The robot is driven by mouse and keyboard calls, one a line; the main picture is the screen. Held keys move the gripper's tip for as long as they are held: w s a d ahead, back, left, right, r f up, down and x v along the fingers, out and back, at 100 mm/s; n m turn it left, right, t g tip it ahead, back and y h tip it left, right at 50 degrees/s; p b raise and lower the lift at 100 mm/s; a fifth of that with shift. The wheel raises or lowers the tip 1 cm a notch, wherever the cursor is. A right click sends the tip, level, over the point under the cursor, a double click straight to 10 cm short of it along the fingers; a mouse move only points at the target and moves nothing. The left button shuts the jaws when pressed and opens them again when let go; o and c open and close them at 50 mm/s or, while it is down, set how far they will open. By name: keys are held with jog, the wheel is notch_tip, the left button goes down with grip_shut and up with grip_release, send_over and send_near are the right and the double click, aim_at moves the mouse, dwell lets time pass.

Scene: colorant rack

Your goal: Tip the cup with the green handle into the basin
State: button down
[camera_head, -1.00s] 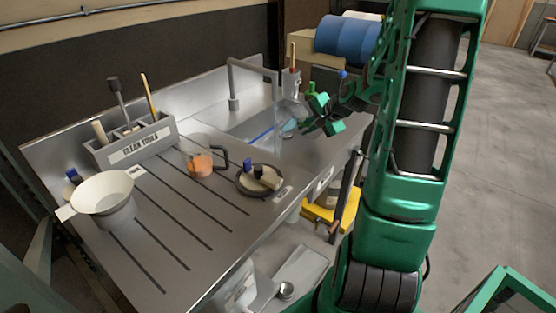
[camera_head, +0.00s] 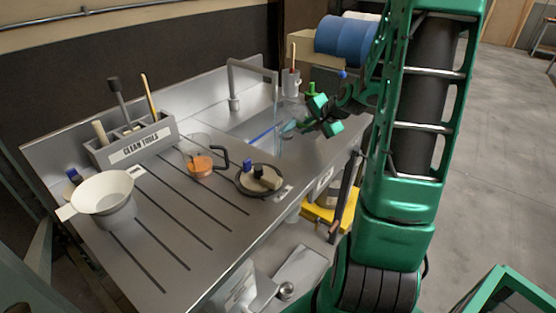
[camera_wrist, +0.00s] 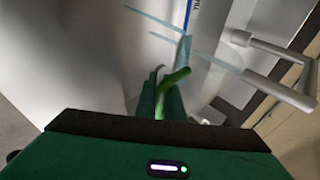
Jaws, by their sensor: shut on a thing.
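The clear cup (camera_head: 288,126) with the green handle is over the basin (camera_head: 242,132) in the head view, and it looks tilted. My gripper (camera_head: 322,114) is to the right of the cup. In the wrist view, my gripper (camera_wrist: 165,103) is shut on the green handle (camera_wrist: 174,82). The clear cup body shows only as faint pale edges there. I cannot tell whether anything is in the cup or leaving it.
A faucet (camera_head: 233,85) arches over the basin. A clear jug with orange liquid (camera_head: 200,165), a round dark dish (camera_head: 260,181), a white funnel (camera_head: 102,192) and a clean tools caddy (camera_head: 135,146) stand on the grooved counter. A grey holder (camera_head: 291,84) stands behind the basin.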

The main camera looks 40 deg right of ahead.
jog(key=shift+a+r+t+h, duration=0.1)
jog(key=shift+r+t+h, duration=0.15)
jog(key=shift+t+h, duration=0.05)
dwell(0.9)
